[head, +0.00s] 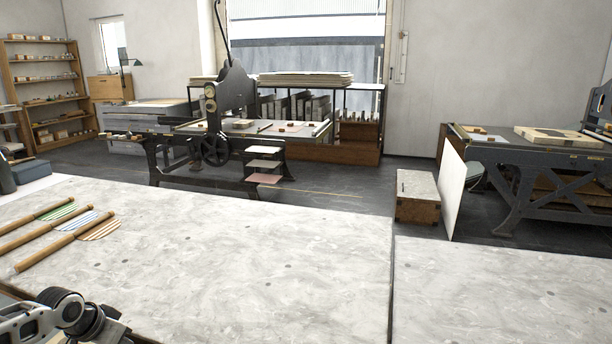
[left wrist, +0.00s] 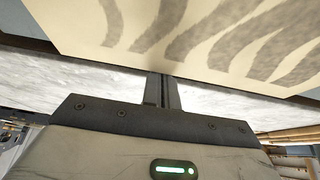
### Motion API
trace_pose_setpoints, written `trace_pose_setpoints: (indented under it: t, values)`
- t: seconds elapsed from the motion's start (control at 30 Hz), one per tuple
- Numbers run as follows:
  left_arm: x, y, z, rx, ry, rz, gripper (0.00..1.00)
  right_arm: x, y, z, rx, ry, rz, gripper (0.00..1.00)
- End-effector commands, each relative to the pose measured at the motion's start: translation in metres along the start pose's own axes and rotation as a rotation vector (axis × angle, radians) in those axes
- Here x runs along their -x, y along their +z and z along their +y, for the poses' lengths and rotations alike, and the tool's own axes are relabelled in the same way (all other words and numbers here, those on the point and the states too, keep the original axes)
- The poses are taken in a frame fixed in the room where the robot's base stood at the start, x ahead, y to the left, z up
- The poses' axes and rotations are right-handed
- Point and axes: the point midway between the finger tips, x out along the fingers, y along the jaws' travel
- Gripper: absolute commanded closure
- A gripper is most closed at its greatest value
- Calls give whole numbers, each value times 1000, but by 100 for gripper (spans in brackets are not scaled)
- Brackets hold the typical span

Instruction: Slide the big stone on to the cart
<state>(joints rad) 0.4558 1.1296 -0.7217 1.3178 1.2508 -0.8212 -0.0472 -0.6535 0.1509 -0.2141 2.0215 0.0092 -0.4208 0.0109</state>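A broad cream slab with a wavy grey pattern (left wrist: 190,35) fills the top of the left wrist view; it looks like the face of the big stone. My left gripper (left wrist: 164,80) points at its near edge. Its two dark fingers lie side by side with no clear gap. Their tips meet the slab's edge in the picture, but I cannot tell whether they touch it. In the head view only a part of my arm shows at the lower left; neither gripper shows there. I cannot make out the patterned slab or a cart for certain in the head view.
A mottled grey worktop (head: 240,265) fills the foreground, with a narrow gap before a second grey top (head: 500,290). Several wooden-handled tools (head: 60,235) lie at left. Beyond are a press (head: 225,120), a wooden box (head: 417,196) and a dark table (head: 530,160).

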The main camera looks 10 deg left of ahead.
Motion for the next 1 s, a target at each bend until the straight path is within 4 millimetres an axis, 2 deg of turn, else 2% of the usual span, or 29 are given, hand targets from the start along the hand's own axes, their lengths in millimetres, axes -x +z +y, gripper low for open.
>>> trace_pose_setpoints:
  t: [0.03, 0.27, 1.0]
  values:
    - [-2, 6, -2, 0, -4, -15, 100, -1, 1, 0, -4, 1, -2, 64]
    - [-1, 6, -2, -1, -4, -16, 100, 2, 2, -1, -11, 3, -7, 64]
    - [23, 52, -1, 0, -3, -21, 100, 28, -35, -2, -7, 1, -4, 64]
